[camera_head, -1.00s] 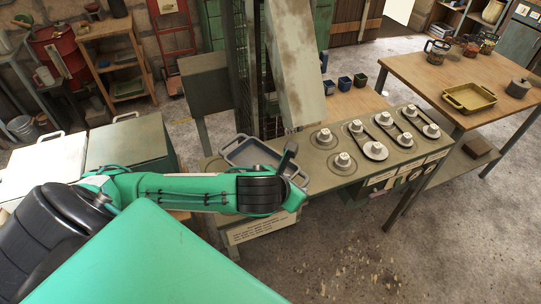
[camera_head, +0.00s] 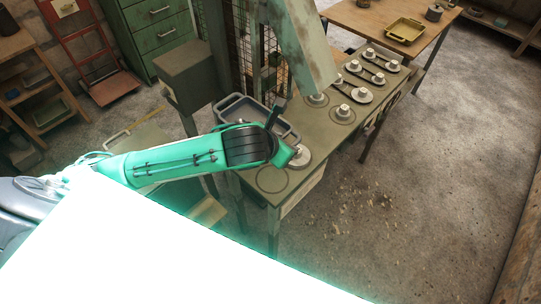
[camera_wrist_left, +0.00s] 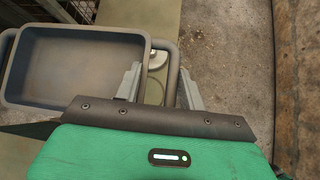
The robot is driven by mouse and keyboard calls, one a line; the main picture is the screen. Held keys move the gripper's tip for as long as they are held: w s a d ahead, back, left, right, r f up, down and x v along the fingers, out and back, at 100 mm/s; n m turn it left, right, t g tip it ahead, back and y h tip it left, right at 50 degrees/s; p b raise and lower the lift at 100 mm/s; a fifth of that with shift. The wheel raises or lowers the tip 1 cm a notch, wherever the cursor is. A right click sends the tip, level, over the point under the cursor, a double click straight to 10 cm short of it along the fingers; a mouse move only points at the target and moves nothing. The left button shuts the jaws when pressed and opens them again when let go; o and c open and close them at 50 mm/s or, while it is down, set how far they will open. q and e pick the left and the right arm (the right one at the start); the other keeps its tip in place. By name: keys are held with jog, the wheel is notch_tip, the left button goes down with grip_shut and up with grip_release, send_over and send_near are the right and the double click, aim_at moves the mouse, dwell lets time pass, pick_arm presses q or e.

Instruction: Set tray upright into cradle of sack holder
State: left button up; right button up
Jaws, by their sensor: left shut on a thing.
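A grey tray with looped end handles (camera_head: 233,101) is in the head view above the near left end of the green bench, partly hidden behind my left wrist. The tray (camera_wrist_left: 78,68) fills the left of the left wrist view, its inside empty. My left gripper (camera_wrist_left: 158,88) is shut on the tray's near handle, which passes between its fingers. In the head view its fingertips are hidden. My right gripper is not in view. I cannot make out a sack holder or its cradle.
A sloping metal chute (camera_head: 303,45) and wire mesh cage stand behind the tray. An olive tray (camera_head: 405,30) lies on a wooden table at the back. The floor (camera_head: 440,190) to the right is clear apart from debris.

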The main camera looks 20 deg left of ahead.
pick_arm(q)
notch_tip(320, 180, down, 15)
jog(key=shift+f, duration=0.6)
notch_tip(320, 180, down, 3)
jog(key=shift+f+p, duration=0.1)
jog(key=shift+p, duration=0.25)
jog(key=shift+f, duration=0.1)
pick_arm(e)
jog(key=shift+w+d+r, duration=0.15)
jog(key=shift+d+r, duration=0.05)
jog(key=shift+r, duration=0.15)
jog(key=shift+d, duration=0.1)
pick_arm(q)
jog(key=o, duration=1.2)
jog(key=shift+d+f, duration=0.1)
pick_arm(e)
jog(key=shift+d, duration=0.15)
